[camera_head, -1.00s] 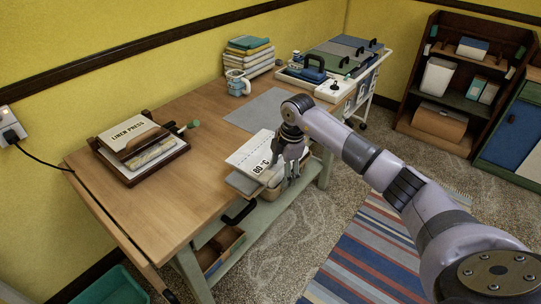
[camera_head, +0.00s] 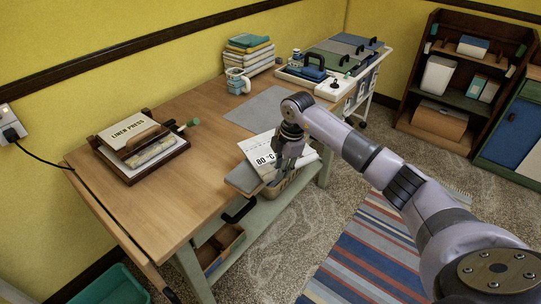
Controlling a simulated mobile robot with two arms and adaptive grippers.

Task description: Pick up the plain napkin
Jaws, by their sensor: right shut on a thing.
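My right gripper (camera_head: 288,160) is at the right edge of the wooden table, pointing down and shut on a white sheet-like piece (camera_head: 262,152) printed with "°C" and a number. The piece lies over a flat grey-brown thing (camera_head: 243,180) and sticks out past the table's right edge. A light wicker-like container (camera_head: 281,186) shows below the gripper. I cannot make out which thing is the plain napkin. Folded cloths in teal, white and yellow lie in a stack (camera_head: 249,55) at the back of the table. My left gripper is not in view.
The table (camera_head: 190,110) bears a linen press (camera_head: 140,148) at left, a grey mat (camera_head: 262,107) and a patterned mug (camera_head: 237,80). A cart (camera_head: 335,68) with trays stands behind. The table's middle is clear. A striped rug (camera_head: 365,250) lies at right.

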